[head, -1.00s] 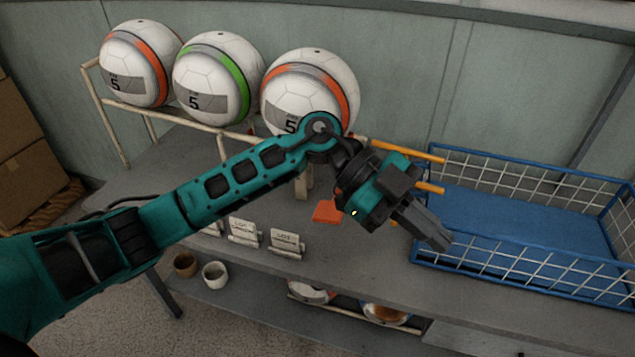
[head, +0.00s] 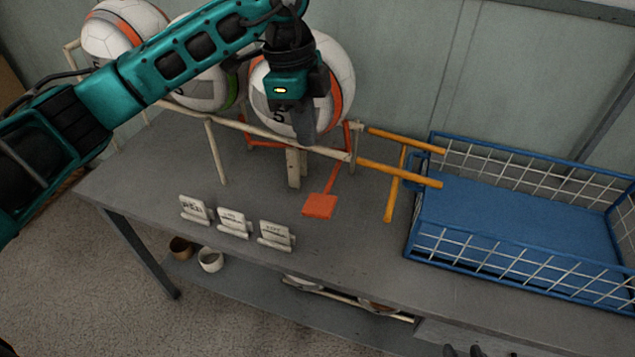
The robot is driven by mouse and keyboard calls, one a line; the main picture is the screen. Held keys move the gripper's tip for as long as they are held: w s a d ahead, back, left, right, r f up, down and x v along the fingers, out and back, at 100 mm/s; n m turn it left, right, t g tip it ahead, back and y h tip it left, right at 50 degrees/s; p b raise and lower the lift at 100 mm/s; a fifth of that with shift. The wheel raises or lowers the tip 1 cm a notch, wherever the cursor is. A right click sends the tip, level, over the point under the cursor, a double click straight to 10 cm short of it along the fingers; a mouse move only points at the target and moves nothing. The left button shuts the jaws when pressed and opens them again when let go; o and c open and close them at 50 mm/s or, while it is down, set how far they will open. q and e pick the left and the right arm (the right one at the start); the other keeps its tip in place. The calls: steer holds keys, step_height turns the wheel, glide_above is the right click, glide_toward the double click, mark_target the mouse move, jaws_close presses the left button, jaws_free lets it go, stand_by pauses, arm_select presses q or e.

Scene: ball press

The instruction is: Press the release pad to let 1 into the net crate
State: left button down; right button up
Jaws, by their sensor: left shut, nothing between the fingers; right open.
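The release pad (head: 320,206) is a small orange-red plate on a lever, low in front of the ball rack (head: 217,152). Three white balls rest on the rack: an orange-striped one (head: 112,38) at the left, a green-striped one (head: 196,90) mostly behind my arm, and an orange-striped one (head: 335,68) at the right end. The blue net crate (head: 530,168) stands at the right, its bed bare. My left gripper (head: 304,138) is shut and empty, pointing down in front of the right ball, above the pad and apart from it. My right gripper (head: 462,351) is open; only dark tips show at the bottom edge.
Yellow rails (head: 398,172) run from the rack to the crate. Several small white cards (head: 234,223) stand left of the pad on the grey table (head: 350,245). The table front by the pad is clear.

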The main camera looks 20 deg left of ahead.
mark_target(322, 204)
arm_select(q)
steer(key=f, duration=0.4)
steer(key=d+f, duration=0.1)
steer(key=f, duration=0.4)
steer(key=d+f, duration=0.1)
steer(key=f, duration=0.3)
steer(key=shift+d+f, duration=0.15)
steer(key=shift+f, duration=0.25)
steer(key=shift+f, duration=0.2)
